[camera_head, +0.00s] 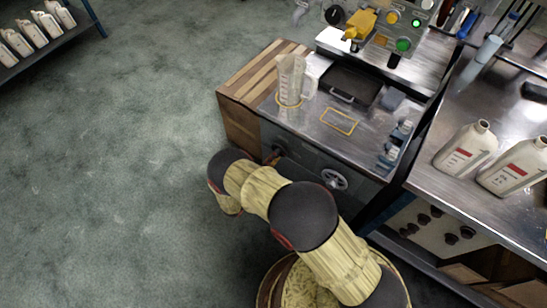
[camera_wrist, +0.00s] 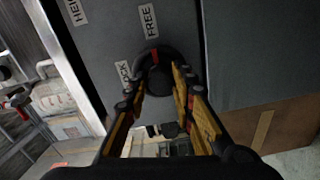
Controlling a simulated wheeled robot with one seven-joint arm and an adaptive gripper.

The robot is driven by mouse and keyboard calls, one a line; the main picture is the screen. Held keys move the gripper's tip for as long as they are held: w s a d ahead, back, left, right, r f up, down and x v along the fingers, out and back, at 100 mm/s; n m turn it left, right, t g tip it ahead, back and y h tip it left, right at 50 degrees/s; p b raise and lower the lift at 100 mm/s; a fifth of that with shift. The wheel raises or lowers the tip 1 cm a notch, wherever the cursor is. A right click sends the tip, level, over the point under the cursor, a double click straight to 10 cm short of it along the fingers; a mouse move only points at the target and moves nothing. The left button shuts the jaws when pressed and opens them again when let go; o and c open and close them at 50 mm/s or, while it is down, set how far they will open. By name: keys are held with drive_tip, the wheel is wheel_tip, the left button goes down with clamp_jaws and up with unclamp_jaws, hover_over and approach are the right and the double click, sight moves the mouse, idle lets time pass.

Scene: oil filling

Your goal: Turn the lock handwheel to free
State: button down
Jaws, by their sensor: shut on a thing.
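The lock handwheel (camera_wrist: 157,58) is a dark round wheel on a grey cabinet front in the wrist view. A red mark shows on its upper rim, on the side towards the FREE label (camera_wrist: 149,20). The LOCK label (camera_wrist: 124,74) is to the left of the wheel, partly covered by a finger. My gripper (camera_wrist: 159,90) has its yellow-and-black fingers on both sides of the wheel and is shut on it. The lower part of the wheel is hard to make out between the fingers. In the head view my arm hides most of my gripper.
A second, silver handwheel (camera_head: 335,180) sits on the cabinet front to the right. A clear measuring jug (camera_head: 291,80) and a small bottle (camera_head: 396,140) stand on the metal top. White jugs (camera_head: 465,150) stand on the right bench. The floor (camera_head: 120,170) at left is clear.

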drive_tip(key=shift+s+d+f, duration=0.1)
drive_tip(key=c, duration=1.5)
unclamp_jaws()
drive_tip(key=v, duration=1.2)
